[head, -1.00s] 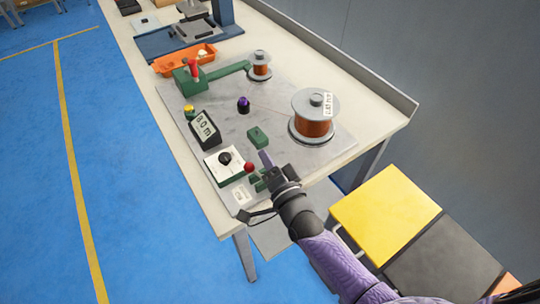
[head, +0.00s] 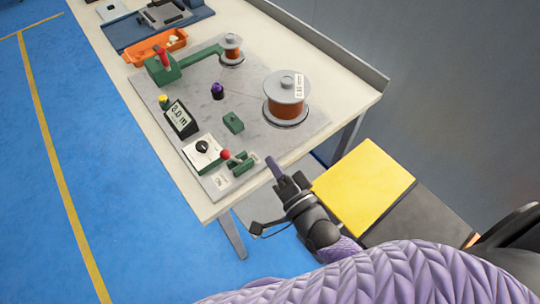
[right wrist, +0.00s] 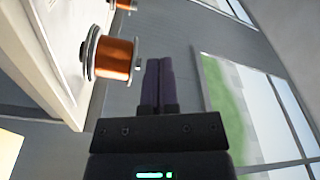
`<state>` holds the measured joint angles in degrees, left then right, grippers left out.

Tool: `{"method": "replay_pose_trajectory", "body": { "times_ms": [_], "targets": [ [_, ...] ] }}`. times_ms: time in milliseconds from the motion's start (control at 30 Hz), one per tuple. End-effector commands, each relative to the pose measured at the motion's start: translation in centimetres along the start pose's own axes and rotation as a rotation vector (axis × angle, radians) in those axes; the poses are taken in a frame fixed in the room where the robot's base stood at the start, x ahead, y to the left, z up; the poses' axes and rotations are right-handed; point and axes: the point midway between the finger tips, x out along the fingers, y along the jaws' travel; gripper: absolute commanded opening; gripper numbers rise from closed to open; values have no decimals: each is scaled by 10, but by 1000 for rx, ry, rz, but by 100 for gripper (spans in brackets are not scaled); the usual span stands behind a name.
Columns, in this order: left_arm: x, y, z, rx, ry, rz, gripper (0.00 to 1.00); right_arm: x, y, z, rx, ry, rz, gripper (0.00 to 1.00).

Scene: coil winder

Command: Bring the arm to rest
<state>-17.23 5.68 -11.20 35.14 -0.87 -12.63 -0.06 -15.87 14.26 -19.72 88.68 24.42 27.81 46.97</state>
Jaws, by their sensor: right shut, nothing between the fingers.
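My right gripper (head: 273,168) is by the near edge of the workbench in the head view, beside the coil winder's grey base plate (head: 258,150). Its fingers are together with nothing between them; the right wrist view also shows the closed purple fingers (right wrist: 158,85). My purple right arm crosses the lower right of the head view. The red-knobbed lever (head: 226,155) stands just left of the gripper, apart from it. The large copper wire spool (head: 287,98) is beyond the gripper and also shows in the right wrist view (right wrist: 115,59). My left gripper is not in view.
The plate carries a dial box (head: 203,149), a meter reading 8.0 m (head: 180,118), a purple-topped post (head: 217,91) and a small spool (head: 231,48). An orange tray (head: 153,48) lies farther back. A yellow-topped unit (head: 362,185) stands right of the bench. Blue floor is clear at left.

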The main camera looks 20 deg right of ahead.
Motion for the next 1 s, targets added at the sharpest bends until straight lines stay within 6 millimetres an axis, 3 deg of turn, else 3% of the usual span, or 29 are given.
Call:
{"method": "replay_pose_trajectory", "body": {
  "times_ms": [333,367,467,567,600,700,833,900,1000],
  "targets": [
    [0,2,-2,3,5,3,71,-1,4,2,-11,-7,13,0],
    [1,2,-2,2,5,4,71,-3,11,5,-31,-20,34,0],
    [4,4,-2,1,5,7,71,-24,64,30,-190,-138,200,0],
    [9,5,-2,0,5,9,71,-80,144,68,-434,-388,454,0],
    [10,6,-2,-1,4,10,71,-110,172,81,-525,-510,546,0],
    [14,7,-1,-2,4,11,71,-192,223,108,-703,-832,724,0],
    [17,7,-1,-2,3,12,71,-283,250,127,-827,-1193,838,0],
    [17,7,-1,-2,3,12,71,-314,253,131,-856,-1321,860,0],
    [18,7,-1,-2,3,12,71,-335,254,133,-873,-1412,871,0]
  ]
}}
